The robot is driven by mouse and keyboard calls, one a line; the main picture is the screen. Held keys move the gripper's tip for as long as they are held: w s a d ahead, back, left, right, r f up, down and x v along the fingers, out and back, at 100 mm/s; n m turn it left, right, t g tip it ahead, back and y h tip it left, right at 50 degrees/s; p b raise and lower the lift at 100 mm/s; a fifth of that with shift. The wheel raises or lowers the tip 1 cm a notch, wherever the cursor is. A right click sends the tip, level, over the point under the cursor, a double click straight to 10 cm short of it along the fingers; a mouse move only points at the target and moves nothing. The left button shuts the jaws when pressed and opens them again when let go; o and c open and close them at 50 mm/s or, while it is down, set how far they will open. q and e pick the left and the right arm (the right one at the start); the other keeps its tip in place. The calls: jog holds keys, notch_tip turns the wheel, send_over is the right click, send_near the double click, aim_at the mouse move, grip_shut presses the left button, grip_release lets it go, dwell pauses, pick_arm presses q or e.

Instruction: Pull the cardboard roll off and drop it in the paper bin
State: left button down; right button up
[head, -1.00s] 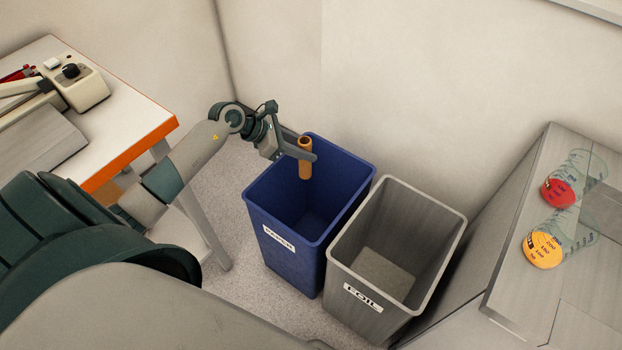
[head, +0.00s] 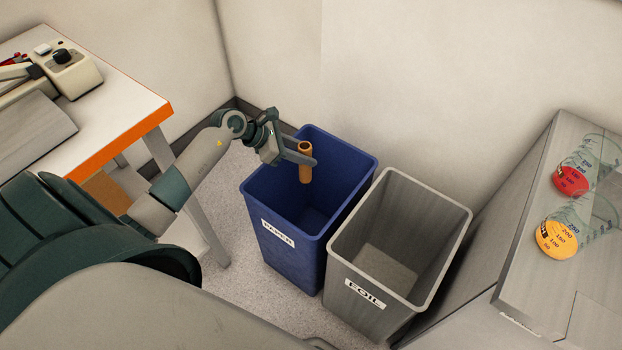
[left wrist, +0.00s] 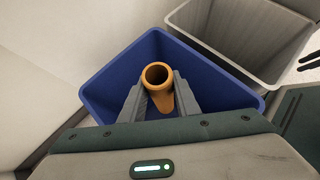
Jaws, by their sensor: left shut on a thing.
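The cardboard roll (head: 305,168) is a brown hollow tube, held roughly upright over the mouth of the blue bin labelled PAPER (head: 277,235). My left gripper (head: 304,160) is shut on the roll. In the left wrist view the roll (left wrist: 157,76) sits between the two grey fingers of the left gripper (left wrist: 160,92), its open end facing the camera. The blue paper bin (left wrist: 100,85) lies below and around it in that view. The bin's visible inside looks empty.
A grey bin labelled FOIL (head: 340,265) stands directly right of the paper bin. A white table with an orange edge (head: 125,140) carries a machine (head: 70,75) at the left. A grey cabinet (head: 520,270) at the right holds red-ended and orange-ended clear containers (head: 558,240).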

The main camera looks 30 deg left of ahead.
pick_arm(q)
jog(key=shift+f, duration=0.1)
pick_arm(e)
jog(key=shift+r, duration=0.2)
pick_arm(q)
jog(key=c, duration=1.3)
grip_release()
jog(key=shift+o, duration=0.2)
jog(key=v, duration=0.7)
jog(key=shift+s+b, duration=0.15)
jog(key=shift+b, duration=0.2)
pick_arm(e)
jog(key=shift+w+a+r, duration=0.1)
jog(key=shift+w+r, duration=0.15)
jog(key=shift+r, duration=0.25)
jog(key=shift+w+a+r, duration=0.1)
jog(key=shift+w+r, duration=0.1)
jog(key=shift+r, duration=0.3)
pick_arm(q)
jog(key=shift+a, duration=0.1)
pick_arm(e)
jog(key=shift+s+d+f, duration=0.1)
jog(key=shift+s, duration=0.1)
